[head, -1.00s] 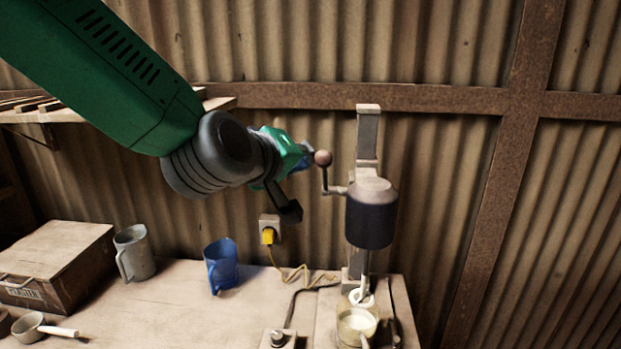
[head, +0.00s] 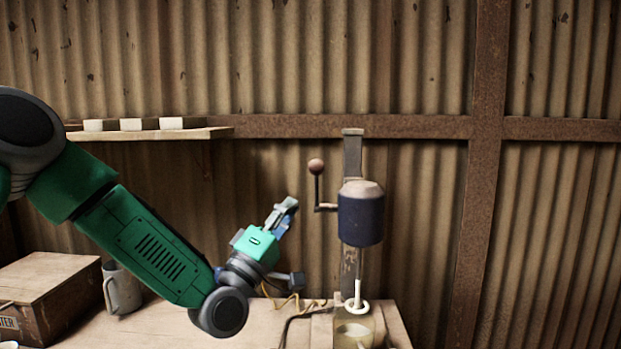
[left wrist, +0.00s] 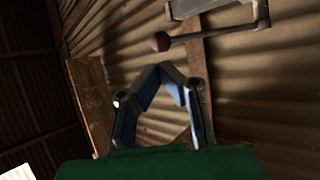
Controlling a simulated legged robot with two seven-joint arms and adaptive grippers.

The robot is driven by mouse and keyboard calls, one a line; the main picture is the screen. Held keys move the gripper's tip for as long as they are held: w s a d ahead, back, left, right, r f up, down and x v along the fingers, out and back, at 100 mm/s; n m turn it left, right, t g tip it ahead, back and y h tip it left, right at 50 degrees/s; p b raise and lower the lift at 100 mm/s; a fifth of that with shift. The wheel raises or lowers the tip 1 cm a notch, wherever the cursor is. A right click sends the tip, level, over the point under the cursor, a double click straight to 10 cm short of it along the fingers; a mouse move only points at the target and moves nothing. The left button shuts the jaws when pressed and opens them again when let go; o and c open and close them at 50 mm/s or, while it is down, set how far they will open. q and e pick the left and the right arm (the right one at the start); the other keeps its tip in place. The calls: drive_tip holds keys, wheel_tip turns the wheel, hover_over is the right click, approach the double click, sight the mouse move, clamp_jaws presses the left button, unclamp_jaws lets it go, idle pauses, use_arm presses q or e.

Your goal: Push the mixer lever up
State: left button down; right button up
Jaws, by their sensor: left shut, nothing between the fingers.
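The mixer (head: 361,214) stands on the bench, its dark motor head mounted on an upright post. Its lever (head: 318,187) sticks up on the head's left side, with a round reddish knob (head: 316,166) at the top. In the left wrist view the knob (left wrist: 161,41) and the lever (left wrist: 213,35) show beyond the fingers, apart from them. My left gripper (head: 289,203) is shut and empty, to the left of the lever and below the knob. Its fingers (left wrist: 163,70) meet in the left wrist view. My right gripper is not seen.
A glass jar (head: 354,330) stands under the mixer's whisk (head: 357,304). A grey mug (head: 121,288) and a wooden box (head: 48,290) are at the bench's left. A shelf (head: 150,134) with blocks hangs on the corrugated wall.

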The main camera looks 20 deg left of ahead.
sight(310, 168)
use_arm(q)
drive_tip(key=x, duration=0.2)
drive_tip(key=p+x, duration=0.1)
drive_tip(key=x, duration=0.5)
drive_tip(key=shift+a+p, duration=0.4)
drive_tip(key=shift+w+d, duration=0.1)
drive_tip(key=shift+w, duration=0.05)
drive_tip(key=shift+d, duration=0.1)
drive_tip(key=shift+r, duration=0.1)
drive_tip(key=shift+w+r+n+g+y+p, duration=0.15)
drive_tip(key=shift+w+r+n+y+p, duration=0.1)
drive_tip(key=shift+r+p, duration=0.15)
drive_tip(key=shift+w+r+n+g+y+p, duration=0.2)
drive_tip(key=shift+r+n+y+p, duration=0.1)
drive_tip(key=shift+r, duration=0.1)
drive_tip(key=shift+a, duration=0.25)
